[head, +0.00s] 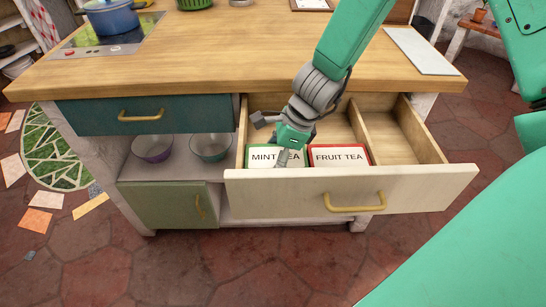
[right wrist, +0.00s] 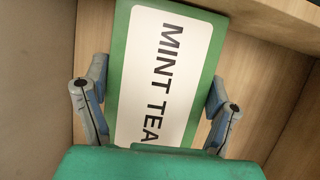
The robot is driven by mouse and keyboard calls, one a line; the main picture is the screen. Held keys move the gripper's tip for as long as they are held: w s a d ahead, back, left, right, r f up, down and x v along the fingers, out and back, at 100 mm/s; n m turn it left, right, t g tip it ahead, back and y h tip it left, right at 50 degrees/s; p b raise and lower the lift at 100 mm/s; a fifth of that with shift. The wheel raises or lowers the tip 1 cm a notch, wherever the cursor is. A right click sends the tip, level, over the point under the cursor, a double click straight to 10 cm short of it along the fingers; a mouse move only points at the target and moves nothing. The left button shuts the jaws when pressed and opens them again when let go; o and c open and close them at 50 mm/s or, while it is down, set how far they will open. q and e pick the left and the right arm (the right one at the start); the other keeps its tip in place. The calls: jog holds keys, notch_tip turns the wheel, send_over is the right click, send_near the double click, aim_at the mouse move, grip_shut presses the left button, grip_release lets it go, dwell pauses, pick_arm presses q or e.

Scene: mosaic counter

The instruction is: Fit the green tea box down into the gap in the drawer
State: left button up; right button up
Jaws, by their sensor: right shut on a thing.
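The green tea box (head: 261,159), labelled MINT TEA, is at the front left of the open drawer (head: 420,190), left of the red FRUIT TEA box (head: 340,155). Their tops look about level in the head view. My right gripper (head: 285,150) reaches down from above and is shut on the green box. In the right wrist view the green box (right wrist: 165,75) lies between the two fingers of the gripper (right wrist: 155,112) and is turned a little against the drawer walls. Its underside is hidden, so I cannot tell whether it touches the floor. My left gripper is not in view.
A wooden divider (head: 368,130) splits the drawer, with an empty compartment on the right. The wooden counter (head: 220,50) overhangs the drawer's back. Two bowls (head: 153,148) (head: 210,147) stand on the shelf at left. A blue pot (head: 110,18) stands on the hob.

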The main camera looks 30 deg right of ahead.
jog(key=shift+f, duration=0.15)
jog(key=o, duration=1.2)
jog(key=v, duration=1.1)
jog(key=shift+d+r, duration=0.15)
jog(key=shift+r, duration=0.3)
